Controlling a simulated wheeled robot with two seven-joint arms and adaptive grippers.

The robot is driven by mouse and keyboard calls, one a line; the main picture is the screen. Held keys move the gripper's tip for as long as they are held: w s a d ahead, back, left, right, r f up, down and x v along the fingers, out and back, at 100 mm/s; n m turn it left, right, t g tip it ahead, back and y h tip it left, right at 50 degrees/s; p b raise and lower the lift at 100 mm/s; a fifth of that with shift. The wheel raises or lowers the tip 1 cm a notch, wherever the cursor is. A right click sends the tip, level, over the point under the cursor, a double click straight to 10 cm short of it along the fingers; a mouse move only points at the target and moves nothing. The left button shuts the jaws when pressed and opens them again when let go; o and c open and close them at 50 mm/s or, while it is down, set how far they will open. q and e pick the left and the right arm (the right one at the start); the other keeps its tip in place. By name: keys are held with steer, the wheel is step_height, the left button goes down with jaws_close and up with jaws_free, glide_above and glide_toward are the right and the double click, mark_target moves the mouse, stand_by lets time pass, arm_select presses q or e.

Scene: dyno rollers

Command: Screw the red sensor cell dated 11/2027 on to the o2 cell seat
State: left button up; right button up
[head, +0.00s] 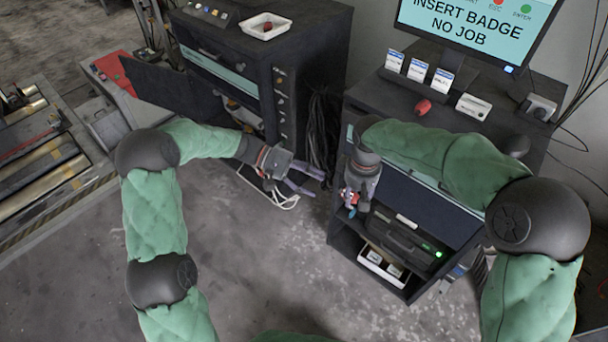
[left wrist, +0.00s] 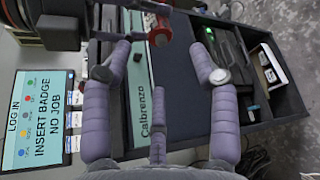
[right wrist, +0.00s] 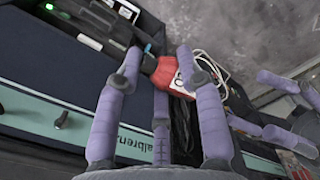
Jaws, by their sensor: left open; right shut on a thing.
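My right gripper (head: 352,203) is shut on a red cell (right wrist: 172,76) with a white label, in front of the right cabinet. The label's date is too small to read. The cell also shows near the top of the left wrist view (left wrist: 160,32). My left gripper (head: 312,182) is open and empty, to the left of the right gripper and apart from the cell. A black analyser (head: 405,238) with a green light lies on the cabinet's open shelf. I cannot make out the o2 cell seat.
Another red object (head: 423,107) lies on the cabinet top near white labelled boxes (head: 418,71) and a monitor (head: 465,30). A white tray (head: 264,31) with a red item stands on the left cabinet. The floor in front is clear.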

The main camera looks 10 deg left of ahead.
mark_target(342, 194)
arm_select(q)
steer(key=x, duration=0.9)
steer(key=shift+a, duration=0.1)
steer(key=shift+f, duration=0.1)
steer(key=c, duration=1.2)
arm_select(e)
steer(key=o, duration=1.2)
steer(key=shift+r, duration=0.1)
steer(key=shift+o, duration=0.2)
